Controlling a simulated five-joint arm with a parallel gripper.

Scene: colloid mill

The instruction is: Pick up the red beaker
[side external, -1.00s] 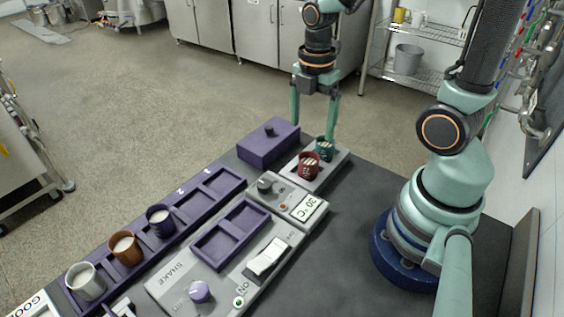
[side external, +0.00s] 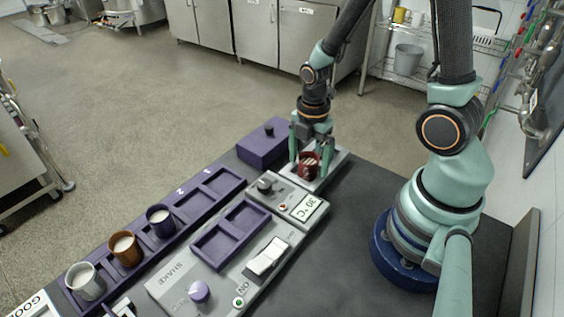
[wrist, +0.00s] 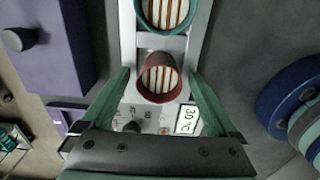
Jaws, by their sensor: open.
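In the wrist view, the green fingers of my gripper (wrist: 159,75) lie to the left and right of the red beaker, with a visible gap on both sides. A teal beaker (wrist: 165,30) stands just beyond it in the wrist view; my gripper mostly hides it in the side view.
A purple box with a black knob (side external: 264,145) is left of the plate. A heater panel reading 30 °C (side external: 308,208) is in front. White, brown and purple cups (side external: 160,221) stand in the purple rack.

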